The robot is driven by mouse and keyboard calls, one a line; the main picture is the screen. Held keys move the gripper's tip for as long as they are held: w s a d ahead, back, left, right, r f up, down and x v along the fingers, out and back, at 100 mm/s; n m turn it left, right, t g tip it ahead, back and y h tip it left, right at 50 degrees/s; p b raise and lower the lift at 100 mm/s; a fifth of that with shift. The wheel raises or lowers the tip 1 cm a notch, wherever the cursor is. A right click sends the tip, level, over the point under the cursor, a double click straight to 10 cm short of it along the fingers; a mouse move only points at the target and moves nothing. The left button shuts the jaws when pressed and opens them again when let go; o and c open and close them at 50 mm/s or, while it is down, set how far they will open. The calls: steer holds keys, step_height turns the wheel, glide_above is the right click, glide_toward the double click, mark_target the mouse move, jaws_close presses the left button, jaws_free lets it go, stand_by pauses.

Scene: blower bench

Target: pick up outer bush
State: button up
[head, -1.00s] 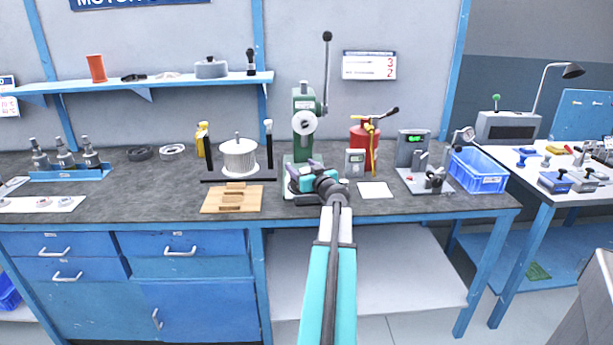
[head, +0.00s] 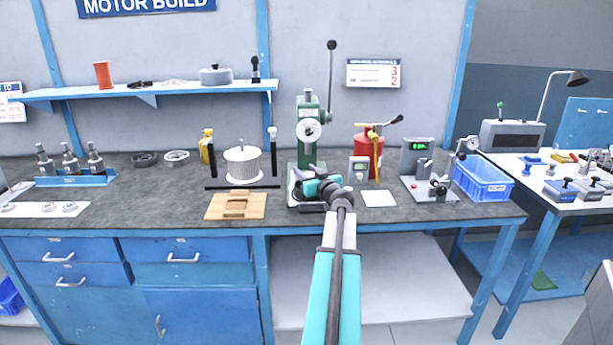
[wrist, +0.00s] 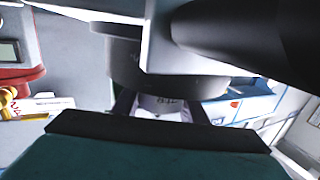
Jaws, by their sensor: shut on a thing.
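My gripper (head: 305,172) is at the foot of the green arbor press (head: 308,130), its teal body pointing toward the press base. Its purple fingers also show in the wrist view (wrist: 160,108), close together. They are shut on a small pale piece (wrist: 160,104) with dark marks, which I take to be the outer bush. Most of this piece is hidden by the fingers and the gripper body. A dark grey round part (wrist: 150,70) sits just above the fingers in the wrist view; I cannot tell whether it touches them.
A blue crate (head: 484,182) stands farther right.

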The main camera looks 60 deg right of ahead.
steer(key=shift+r, duration=0.9)
steer(key=a+r+b+v, duration=0.1)
steer(key=b+v, duration=0.5)
steer(key=v, duration=1)
steer(key=shift+w, duration=0.35)
steer(key=shift+r, duration=0.2)
